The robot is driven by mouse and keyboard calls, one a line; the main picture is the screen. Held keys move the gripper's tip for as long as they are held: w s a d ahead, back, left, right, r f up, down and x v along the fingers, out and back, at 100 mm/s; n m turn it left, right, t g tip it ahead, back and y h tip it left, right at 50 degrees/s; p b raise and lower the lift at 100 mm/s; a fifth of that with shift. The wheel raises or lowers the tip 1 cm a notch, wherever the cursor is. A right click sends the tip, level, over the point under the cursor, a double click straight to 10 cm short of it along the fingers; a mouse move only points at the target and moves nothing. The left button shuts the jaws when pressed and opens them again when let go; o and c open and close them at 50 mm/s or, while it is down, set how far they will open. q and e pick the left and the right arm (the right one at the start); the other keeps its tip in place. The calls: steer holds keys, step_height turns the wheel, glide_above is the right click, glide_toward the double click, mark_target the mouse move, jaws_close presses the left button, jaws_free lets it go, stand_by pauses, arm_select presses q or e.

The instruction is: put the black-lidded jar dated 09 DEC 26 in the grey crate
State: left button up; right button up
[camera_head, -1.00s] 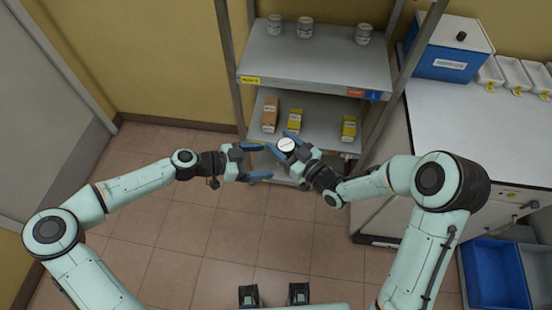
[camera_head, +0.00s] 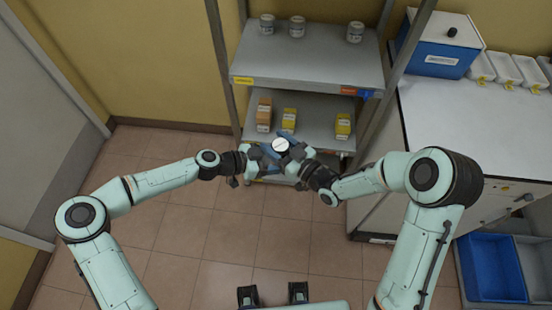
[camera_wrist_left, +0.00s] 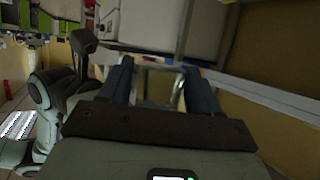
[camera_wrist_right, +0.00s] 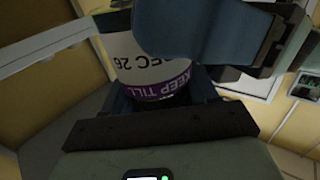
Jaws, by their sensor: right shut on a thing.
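A jar (camera_head: 280,146) with a pale round top is held in my right gripper (camera_head: 291,159), in front of the shelves. The right wrist view shows its white label (camera_wrist_right: 160,55) upside down, reading "EC 26", with a purple "KEEP TILL" band; the rest of the date is hidden. Its lid colour is unclear. My left gripper (camera_head: 268,158) is close beside the jar from the left. In the left wrist view its fingers (camera_wrist_left: 157,88) are apart. A blue finger covers part of the jar in the right wrist view. The grey crate (camera_head: 533,238) is at the lower right.
A blue crate (camera_head: 490,236) stands left of the grey one, by the white bench (camera_head: 450,120). The shelf unit (camera_head: 300,72) holds several pale jars above and orange and yellow boxes below. Open floor lies in front.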

arm_select(q)
steer(key=shift+s+d, duration=0.1)
steer(key=shift+s, duration=0.05)
steer(key=shift+c, duration=0.2)
arm_select(e)
steer(key=o, duration=1.3)
steer(key=shift+r, duration=0.1)
steer(key=shift+c, duration=0.2)
